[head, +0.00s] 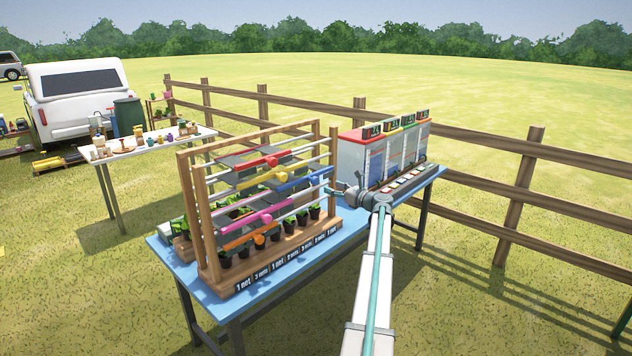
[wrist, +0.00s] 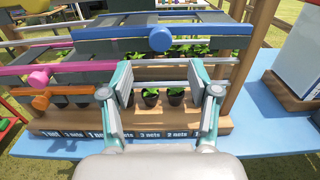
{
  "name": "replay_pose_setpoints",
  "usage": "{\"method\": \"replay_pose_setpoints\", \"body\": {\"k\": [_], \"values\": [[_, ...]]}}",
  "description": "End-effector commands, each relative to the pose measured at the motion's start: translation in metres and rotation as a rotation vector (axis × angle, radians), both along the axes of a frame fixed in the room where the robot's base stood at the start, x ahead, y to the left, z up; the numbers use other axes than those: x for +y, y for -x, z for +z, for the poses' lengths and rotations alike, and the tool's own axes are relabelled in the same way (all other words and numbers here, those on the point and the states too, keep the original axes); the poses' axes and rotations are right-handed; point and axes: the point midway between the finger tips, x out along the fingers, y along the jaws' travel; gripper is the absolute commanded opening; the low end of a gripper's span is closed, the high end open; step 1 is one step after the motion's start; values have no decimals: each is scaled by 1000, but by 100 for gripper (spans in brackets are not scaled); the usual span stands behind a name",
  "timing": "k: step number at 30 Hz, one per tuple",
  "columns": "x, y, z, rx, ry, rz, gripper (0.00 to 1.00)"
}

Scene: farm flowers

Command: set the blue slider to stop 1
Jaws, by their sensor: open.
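The blue slider is a blue bar (head: 312,180) with a round knob, on a rail at the right part of the wooden rack. In the wrist view the blue slider (wrist: 160,38) lies across the upper middle, its knob near the middle of the bar. My gripper (head: 333,190) is at the rack's right end in the head view. In the wrist view my gripper (wrist: 162,82) is open, fingers wide apart, with nothing between them. The fingertips appear below the blue knob, apart from it. I cannot make out stop marks for the slider.
Red (head: 270,161), pink (head: 266,218) and orange (head: 259,240) sliders share the rack. Potted plants (wrist: 150,97) stand below, behind a strip of net labels (head: 285,268). A rack post (wrist: 236,60) stands right of my fingers. A cabinet with displays (head: 385,150) is on the blue table.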

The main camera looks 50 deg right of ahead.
Motion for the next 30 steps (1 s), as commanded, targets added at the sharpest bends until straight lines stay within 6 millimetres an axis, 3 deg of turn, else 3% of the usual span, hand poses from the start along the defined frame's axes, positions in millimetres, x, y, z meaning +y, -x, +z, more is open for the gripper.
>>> {"method": "replay_pose_setpoints", "body": {"k": [5,19,30], "values": [[-4,-15,4,-5,-8,0,61],[-11,-90,3,-3,-6,0,61],[-11,-106,1,-2,-4,-1,61]]}}
